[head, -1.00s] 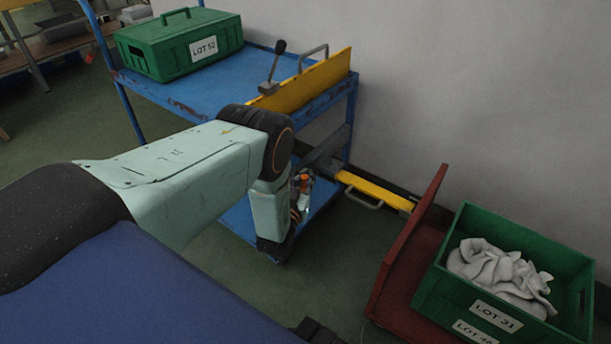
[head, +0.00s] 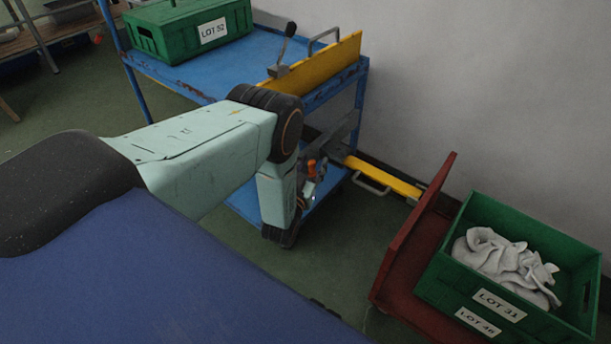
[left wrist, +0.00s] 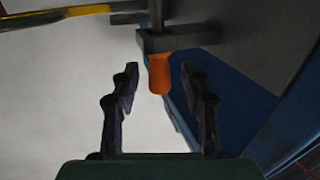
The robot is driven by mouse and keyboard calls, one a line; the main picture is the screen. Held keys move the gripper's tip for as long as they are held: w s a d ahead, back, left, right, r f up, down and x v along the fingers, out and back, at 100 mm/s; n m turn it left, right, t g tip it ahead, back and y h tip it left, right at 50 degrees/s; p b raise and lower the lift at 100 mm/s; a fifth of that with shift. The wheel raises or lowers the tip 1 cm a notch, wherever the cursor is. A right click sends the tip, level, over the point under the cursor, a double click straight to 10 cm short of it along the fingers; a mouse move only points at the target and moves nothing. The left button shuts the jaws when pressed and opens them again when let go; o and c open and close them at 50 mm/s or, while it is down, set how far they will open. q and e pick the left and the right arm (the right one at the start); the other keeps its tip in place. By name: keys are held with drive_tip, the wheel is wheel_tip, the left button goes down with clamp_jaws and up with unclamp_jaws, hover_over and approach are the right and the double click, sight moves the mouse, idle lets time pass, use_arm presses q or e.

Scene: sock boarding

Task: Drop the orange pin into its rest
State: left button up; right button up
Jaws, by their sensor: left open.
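The orange pin (left wrist: 160,75) hangs from a dark grey bracket (left wrist: 178,41) in the left wrist view. My open left gripper (left wrist: 166,85) has its two dark fingers on either side of the pin, with gaps on both sides, so it is not gripped. In the head view the pin (head: 312,168) shows as a small orange spot just right of my left wrist, low at the end of the blue cart. The gripper fingers are mostly hidden there behind my arm. I cannot make out the pin's rest. My right gripper is out of view.
The blue cart (head: 225,67) carries a green LOT 52 crate (head: 190,28) and a raised yellow plate (head: 318,66) with a lever. A yellow bar (head: 383,178) runs toward a red cart (head: 415,240), which holds a green crate (head: 535,217) of white socks.

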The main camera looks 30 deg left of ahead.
use_arm(q)
drive_tip(key=v, duration=1.1)
